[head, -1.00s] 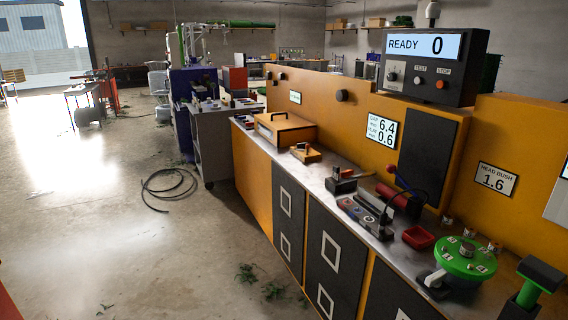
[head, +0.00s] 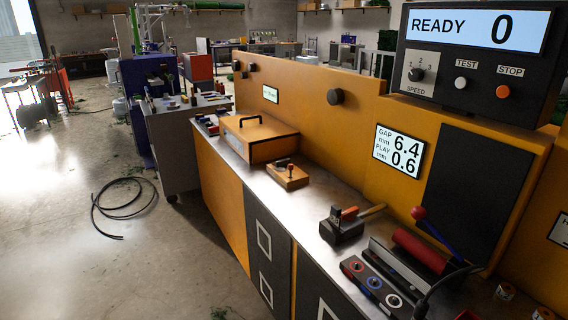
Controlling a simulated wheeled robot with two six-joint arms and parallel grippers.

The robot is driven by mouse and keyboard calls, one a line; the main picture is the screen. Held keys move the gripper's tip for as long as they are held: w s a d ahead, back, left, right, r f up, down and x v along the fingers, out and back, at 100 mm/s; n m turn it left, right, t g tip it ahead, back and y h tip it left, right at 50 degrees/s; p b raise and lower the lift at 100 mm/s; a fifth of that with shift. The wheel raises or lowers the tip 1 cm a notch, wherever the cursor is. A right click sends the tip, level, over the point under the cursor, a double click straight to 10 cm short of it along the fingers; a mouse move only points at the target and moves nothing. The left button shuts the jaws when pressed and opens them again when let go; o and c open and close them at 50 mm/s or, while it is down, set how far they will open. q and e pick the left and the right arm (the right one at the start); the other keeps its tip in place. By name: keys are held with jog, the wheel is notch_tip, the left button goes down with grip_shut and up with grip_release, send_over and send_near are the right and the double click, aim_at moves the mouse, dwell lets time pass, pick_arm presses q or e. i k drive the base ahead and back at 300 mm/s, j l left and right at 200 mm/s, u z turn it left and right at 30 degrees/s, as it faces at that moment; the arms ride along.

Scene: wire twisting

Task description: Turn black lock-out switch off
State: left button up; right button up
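No part is plainly marked as the lock-out switch. A round black knob (head: 335,97) sits on the face of the orange machine panel (head: 300,85). Smaller dark knobs (head: 252,67) sit further left on the same panel. A dark control box (head: 470,75) at the upper right reads READY 0. It carries a black speed dial (head: 416,75), a white test button (head: 460,83) and an orange-red stop button (head: 503,92). Neither of my grippers is in view.
The metal benchtop (head: 270,187) holds an orange case (head: 258,138), a hammer (head: 345,226), a black unit with ringed sockets (head: 374,284) and a red cylinder (head: 419,250). A hose coil (head: 95,205) lies on the floor at left. A grey cart (head: 178,150) stands behind the bench.

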aim_at(280, 164)
jog(key=z, duration=0.45)
jog(key=i+j+z, duration=0.1)
jog(key=z, duration=0.3)
jog(key=j+z, duration=0.2)
jog(key=z, duration=0.25)
jog(key=i+j+z, duration=0.15)
jog(key=j+z, duration=0.2)
jog(key=j, duration=0.55)
jog(key=j+z, duration=0.4)
jog(key=j, duration=0.5)
jog(key=j+z, duration=0.35)
jog(key=j, duration=0.55)
jog(key=k, duration=0.05)
